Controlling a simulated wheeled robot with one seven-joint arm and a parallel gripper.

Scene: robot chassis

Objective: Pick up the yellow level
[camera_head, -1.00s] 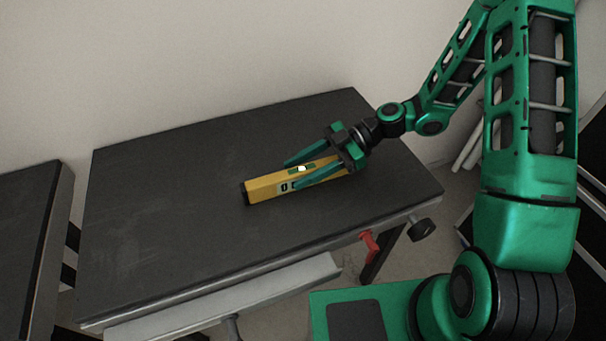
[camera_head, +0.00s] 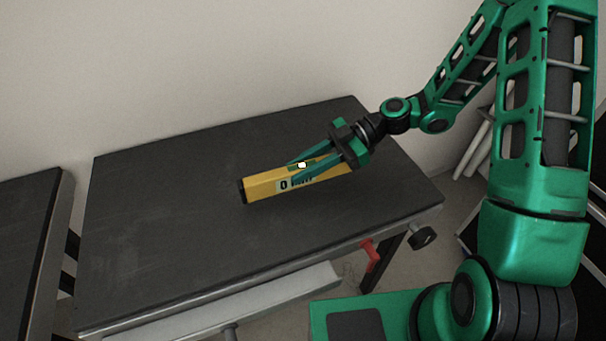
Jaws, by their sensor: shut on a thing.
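The yellow level (camera_head: 262,187) is a long yellow bar with a black end cap at its left end and a pale label on its side. It is at the right half of the dark tabletop, tilted slightly up to the right in the picture. My gripper (camera_head: 298,172) reaches in from the upper right. Its green fingers are shut on the level, one on each side near its middle. The fingers hide part of the level. I cannot tell for sure whether the level touches the tabletop or is just above it.
The dark table (camera_head: 150,215) has free room on its left half. A red clamp handle (camera_head: 371,255) and a black knob (camera_head: 423,236) stick out at its front right. Another dark table (camera_head: 25,230) stands at the left, across a gap. A plain wall is behind.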

